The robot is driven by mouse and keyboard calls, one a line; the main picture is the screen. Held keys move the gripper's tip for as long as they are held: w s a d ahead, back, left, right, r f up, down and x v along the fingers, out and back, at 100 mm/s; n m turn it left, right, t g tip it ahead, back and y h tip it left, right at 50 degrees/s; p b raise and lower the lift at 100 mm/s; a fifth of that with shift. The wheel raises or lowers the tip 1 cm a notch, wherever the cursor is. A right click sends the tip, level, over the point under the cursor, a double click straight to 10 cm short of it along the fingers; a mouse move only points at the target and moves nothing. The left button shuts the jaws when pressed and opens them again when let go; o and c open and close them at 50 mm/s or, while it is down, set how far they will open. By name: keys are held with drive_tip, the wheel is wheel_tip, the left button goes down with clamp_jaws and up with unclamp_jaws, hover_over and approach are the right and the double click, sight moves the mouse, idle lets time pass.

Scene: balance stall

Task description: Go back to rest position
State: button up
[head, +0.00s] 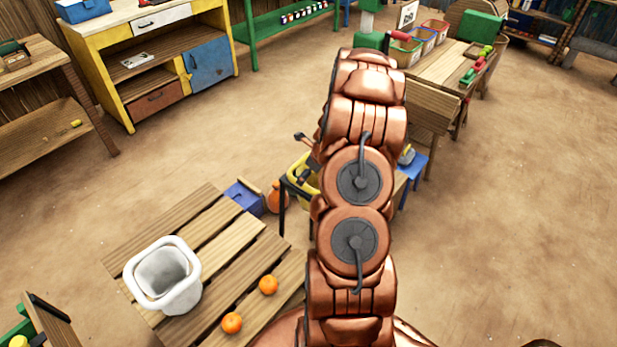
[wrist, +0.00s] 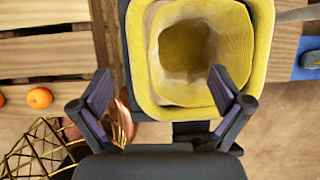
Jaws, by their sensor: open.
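My gripper (wrist: 160,82) is open in the wrist view, with its two dark fingers spread and nothing between them. A yellow container (wrist: 250,62) with a rounded square rim and a deep hollow lies below and ahead of the fingers. The same yellow container (head: 301,178) shows partly behind my arm in the head view. My copper arm reaches forward through the middle of the head view and hides much of what is behind it. I cannot make out the gripper's fingers clearly there.
A slatted table (head: 215,235) at front left bears a white bucket (head: 163,275) and two oranges (head: 268,285). A blue stool (head: 417,168) stands right of my arm. A gold wire basket (wrist: 40,150) shows at lower left. Sandy floor (head: 530,210) is open at right.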

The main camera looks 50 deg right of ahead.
drive_tip(key=v, duration=0.4)
drive_tip(key=shift+s+r, duration=0.15)
drive_tip(key=shift+r, duration=0.1)
drive_tip(key=shift+a, duration=0.1)
drive_tip(key=shift+a+r, duration=0.2)
drive_tip(key=shift+a, duration=0.05)
drive_tip(key=s+a+r+n+g+y, duration=0.1)
drive_tip(key=a+r+n, duration=0.45)
drive_tip(key=a, duration=0.35)
drive_tip(key=s+a+r+n+y, duration=0.1)
drive_tip(key=a+r+n, duration=0.4)
drive_tip(key=a, duration=0.4)
drive_tip(key=s+a+r+n+g+y, duration=0.1)
drive_tip(key=a+r+n, duration=0.4)
drive_tip(key=a, duration=0.4)
drive_tip(key=s+a+r+n+g+h, duration=0.1)
drive_tip(key=s+a+r+n, duration=0.1)
drive_tip(key=s+n, duration=0.4)
drive_tip(key=s+a+r+n+g+h, duration=0.1)
drive_tip(key=s+a+r+n+g, duration=0.1)
drive_tip(key=s+a+n, duration=0.2)
drive_tip(key=s+a+r+n+g, duration=0.1)
drive_tip(key=s+a+n, duration=0.3)
drive_tip(key=s+n, duration=0.5)
drive_tip(key=s+r, duration=0.1)
drive_tip(key=s, duration=0.5)
drive_tip(key=shift+r+h, duration=0.3)
drive_tip(key=shift+h, duration=0.1)
